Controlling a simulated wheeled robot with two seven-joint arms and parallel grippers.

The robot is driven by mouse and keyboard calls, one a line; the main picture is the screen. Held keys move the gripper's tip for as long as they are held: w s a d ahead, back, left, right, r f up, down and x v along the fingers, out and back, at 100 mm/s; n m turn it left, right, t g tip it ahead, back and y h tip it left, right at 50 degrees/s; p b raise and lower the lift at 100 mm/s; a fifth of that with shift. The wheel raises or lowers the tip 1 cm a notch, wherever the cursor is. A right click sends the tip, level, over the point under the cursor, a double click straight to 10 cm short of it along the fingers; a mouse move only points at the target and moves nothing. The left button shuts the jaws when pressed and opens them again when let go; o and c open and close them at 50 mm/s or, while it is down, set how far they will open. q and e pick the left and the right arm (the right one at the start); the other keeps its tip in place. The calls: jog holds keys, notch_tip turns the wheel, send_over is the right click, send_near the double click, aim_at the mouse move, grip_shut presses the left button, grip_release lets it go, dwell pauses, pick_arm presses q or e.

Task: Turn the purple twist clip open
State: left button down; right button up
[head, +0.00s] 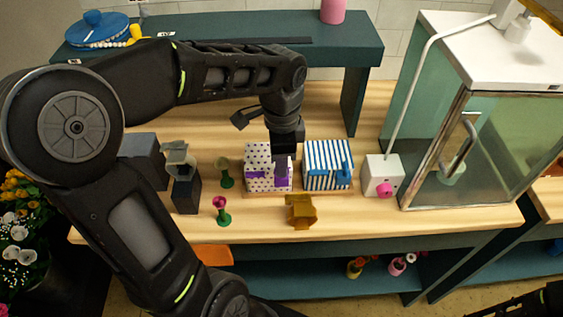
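The purple twist clip (281,179) is on the front of a white box with dark polka dots (254,155) on the wooden counter. My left gripper (283,158) comes down from above, right at the clip, and covers its upper part. The fingers are dark and close together, and whether they are closed on the clip cannot be told. More purple shows on the box front to the left of the clip. A dark part of my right arm shows at the bottom right corner, away from the boxes; its fingers cannot be made out.
A blue-striped box (315,168) with a blue clip (344,173) stands close on the right. A brown object (300,211) sits in front. A white box with a pink knob (384,188) and a glass cabinet (425,150) stand further right. Small green-based pieces (222,215) stand left.

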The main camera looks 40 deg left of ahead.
pick_arm(q)
jog(key=shift+m, duration=0.4)
jog(key=c, duration=1.6)
grip_release()
notch_tip(320, 180, up, 8)
jog(key=shift+f+b, duration=0.1)
jog(key=shift+b, duration=0.35)
